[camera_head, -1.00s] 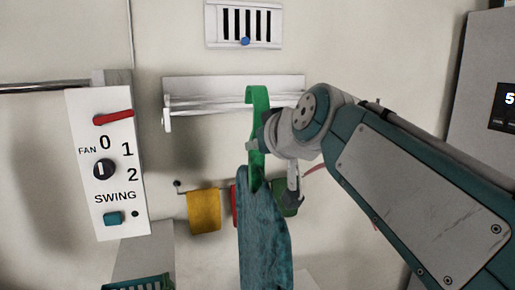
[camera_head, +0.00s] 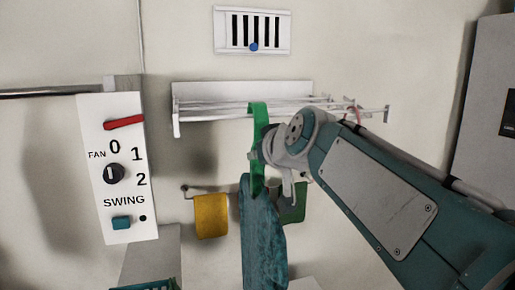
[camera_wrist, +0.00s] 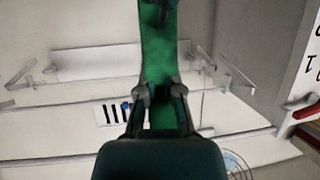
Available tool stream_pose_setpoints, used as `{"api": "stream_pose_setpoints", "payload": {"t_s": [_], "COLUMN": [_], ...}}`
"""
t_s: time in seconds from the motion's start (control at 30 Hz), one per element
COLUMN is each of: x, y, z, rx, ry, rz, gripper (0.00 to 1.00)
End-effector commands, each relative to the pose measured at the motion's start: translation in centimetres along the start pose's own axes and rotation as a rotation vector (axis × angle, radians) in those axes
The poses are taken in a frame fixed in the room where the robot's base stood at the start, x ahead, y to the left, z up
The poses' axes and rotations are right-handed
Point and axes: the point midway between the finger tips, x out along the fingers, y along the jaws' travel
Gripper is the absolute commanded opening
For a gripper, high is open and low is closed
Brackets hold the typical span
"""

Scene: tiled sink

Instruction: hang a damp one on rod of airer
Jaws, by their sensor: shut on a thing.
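My gripper (camera_head: 258,158) is shut on the green hanger (camera_head: 258,120), below its hook. A damp-looking teal cloth (camera_head: 262,235) hangs down from the hanger. The airer (camera_head: 200,93) is a pale wall rack with thin rods. In the head view the hook overlaps the front rods; I cannot tell whether it touches or rests on one. In the wrist view the green hanger (camera_wrist: 165,50) runs up between my fingers (camera_wrist: 163,95), and the airer's pale back plate (camera_wrist: 95,62) shows behind it.
A white fan panel (camera_head: 118,170) with a red lever stands at the left. A vent (camera_head: 252,31) is above the airer. Yellow (camera_head: 211,216) and green (camera_head: 293,203) cloths hang below it. A grey cabinet (camera_head: 485,110) stands at the right.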

Motion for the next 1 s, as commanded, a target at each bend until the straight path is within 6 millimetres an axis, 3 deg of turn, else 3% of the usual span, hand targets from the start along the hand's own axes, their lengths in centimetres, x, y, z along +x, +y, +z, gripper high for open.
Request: {"api": "stream_pose_setpoints", "payload": {"t_s": [0.47, 0.57, 0.6, 1.0], "x": [0.25, 0.25, 0.25, -0.07], "y": [-0.01, -0.01, -0.01, 0.0], "z": [0.7, 0.69, 0.7, 0.73], "rx": [0.0, 0.0, 0.0, 0.0], "ry": [0.002, 0.002, 0.002, 0.001], "rz": [0.0, 0.0, 0.0, 0.0], "gripper": [0.0, 0.41, 0.5, 0.5]}}
